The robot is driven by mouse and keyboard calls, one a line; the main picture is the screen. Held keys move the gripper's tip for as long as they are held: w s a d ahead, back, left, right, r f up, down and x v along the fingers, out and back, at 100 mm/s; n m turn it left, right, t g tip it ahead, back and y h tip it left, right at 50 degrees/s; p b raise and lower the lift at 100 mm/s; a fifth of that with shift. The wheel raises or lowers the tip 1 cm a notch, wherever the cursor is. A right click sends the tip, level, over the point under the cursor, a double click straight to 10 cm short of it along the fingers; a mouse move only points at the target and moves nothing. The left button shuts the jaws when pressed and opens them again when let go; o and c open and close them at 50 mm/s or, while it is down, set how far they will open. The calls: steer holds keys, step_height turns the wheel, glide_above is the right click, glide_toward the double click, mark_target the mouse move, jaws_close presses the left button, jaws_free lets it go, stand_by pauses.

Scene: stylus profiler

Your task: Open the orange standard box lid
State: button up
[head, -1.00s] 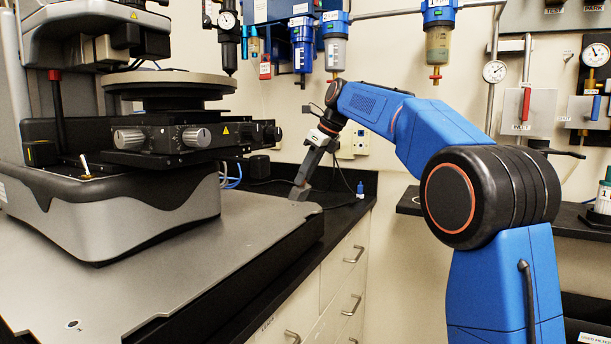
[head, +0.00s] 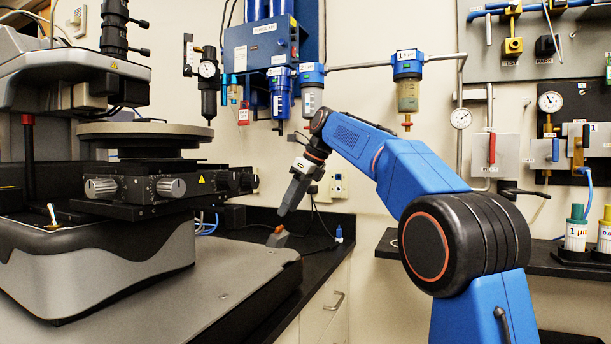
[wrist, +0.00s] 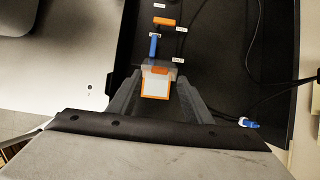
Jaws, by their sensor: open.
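The orange standard box (wrist: 155,88) shows in the wrist view as an orange frame around a white face. A translucent grey part with an orange tab, apparently its lid (wrist: 158,70), is at its far edge and seems raised; its exact angle is unclear. In the head view a small grey, tilted piece with an orange top (head: 277,238) stands on the bench end. My gripper (head: 283,211) points down above it, with a gap. In the wrist view my gripper (wrist: 157,80) is open, its fingers either side of the box in the picture, holding nothing.
The profiler (head: 95,240) with its round stage (head: 145,128) stands left of my gripper. An orange piece (wrist: 164,21) and a blue piece (wrist: 153,46) lie on the black surface beyond the box. A cable with a blue plug (wrist: 248,122) lies at right.

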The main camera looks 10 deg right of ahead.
steer(key=v, duration=1.1)
steer(key=shift+r, duration=0.3)
steer(key=shift+s+d, duration=0.1)
steer(key=shift+d, duration=0.05)
steer(key=shift+c, duration=0.3)
steer(key=shift+f, duration=0.25)
steer(key=c, duration=1)
steer(key=shift+d+f+y, duration=0.15)
steer(key=shift+f+y, duration=0.15)
steer(key=shift+f, duration=0.05)
jaws_close()
step_height(320, 180, down, 6)
steer(key=s+d+n+y, duration=0.2)
steer(key=y, duration=0.2)
steer(key=m+t+y, duration=0.2)
steer(key=t, duration=0.3)
glide_toward(280, 231)
steer(key=w+a+f, duration=0.2)
steer(key=shift+w+a+f, duration=0.3)
steer(key=shift+w+a, duration=0.1)
steer(key=shift+w+a+r, duration=0.25)
steer(key=shift+w+a, duration=0.1)
steer(key=shift+a, duration=0.1)
